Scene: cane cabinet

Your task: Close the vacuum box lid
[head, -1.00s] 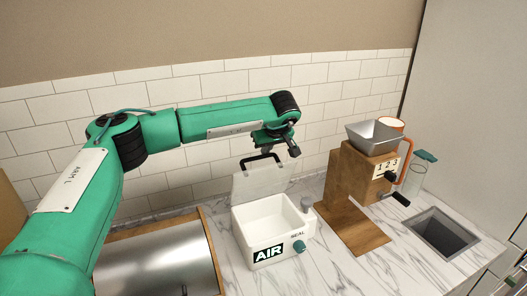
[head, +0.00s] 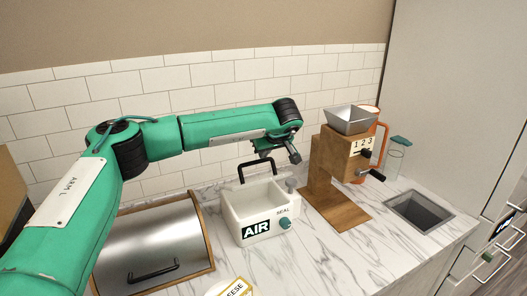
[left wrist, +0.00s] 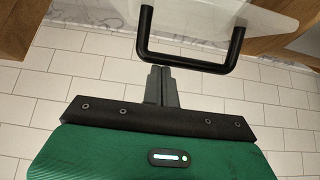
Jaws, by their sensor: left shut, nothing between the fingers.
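The white vacuum box (head: 254,226), marked AIR and SEAL, stands on the marble counter with its top open. Its clear lid stands raised at the rear and is hard to make out in the head view. The lid's black handle (head: 241,172) sticks up above the box. My left gripper (head: 270,155) is shut and empty, close by the handle's upper right. In the left wrist view, the shut fingertips (left wrist: 161,72) lie right at the handle's bar (left wrist: 195,66); contact cannot be told. The clear lid (left wrist: 225,14) shows beyond. My right gripper is not in view.
A steel-fronted bread box (head: 155,250) sits left of the vacuum box. A wooden grinder (head: 335,175) with a metal hopper stands to the right, near a glass jar (head: 396,160) and a sunken bin (head: 420,212). A tiled wall closes the back.

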